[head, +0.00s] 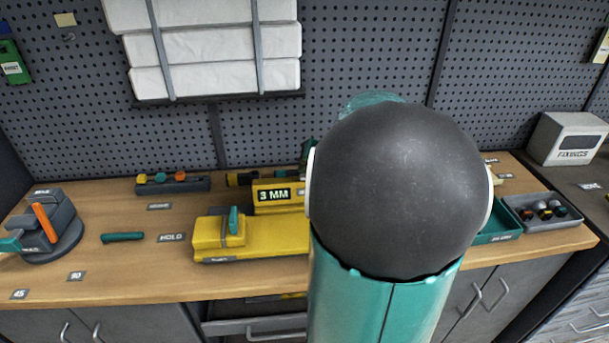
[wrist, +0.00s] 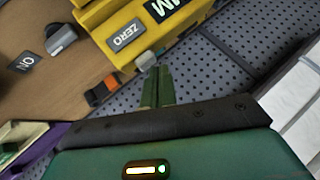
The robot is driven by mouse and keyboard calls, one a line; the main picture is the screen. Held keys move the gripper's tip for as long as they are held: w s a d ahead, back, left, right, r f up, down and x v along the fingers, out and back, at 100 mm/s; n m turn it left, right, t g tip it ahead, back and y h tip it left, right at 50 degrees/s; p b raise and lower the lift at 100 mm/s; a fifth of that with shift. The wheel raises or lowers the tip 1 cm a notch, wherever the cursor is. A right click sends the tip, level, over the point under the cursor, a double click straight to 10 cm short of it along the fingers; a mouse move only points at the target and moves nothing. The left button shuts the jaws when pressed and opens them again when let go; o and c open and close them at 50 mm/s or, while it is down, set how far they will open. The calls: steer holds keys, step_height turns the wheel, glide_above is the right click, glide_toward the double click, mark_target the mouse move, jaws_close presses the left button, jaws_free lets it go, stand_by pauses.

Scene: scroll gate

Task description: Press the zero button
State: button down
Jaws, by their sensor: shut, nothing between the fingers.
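The yellow gauge (head: 277,207) stands on the bench in the head view, its display reading 3 MM. In the wrist view its yellow body (wrist: 115,18) carries a ZERO label (wrist: 127,36). A small pale grey button (wrist: 147,61) sticks out of the body's edge beside that label. My gripper (wrist: 156,72) is shut and empty, its green fingertips close to the grey button. I cannot tell whether they touch it. In the head view my arm hides the gripper and the button.
A yellow block with a teal lever (head: 234,222) stands in front of the gauge. A grey knob (wrist: 61,38) and an orange-and-black piece (wrist: 103,90) lie near it in the wrist view. The pegboard (head: 370,40) rises behind.

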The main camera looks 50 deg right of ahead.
steer(key=shift+f, duration=0.55)
stand_by(0.6)
steer(key=shift+r, duration=0.95)
steer(key=shift+r, duration=2.5)
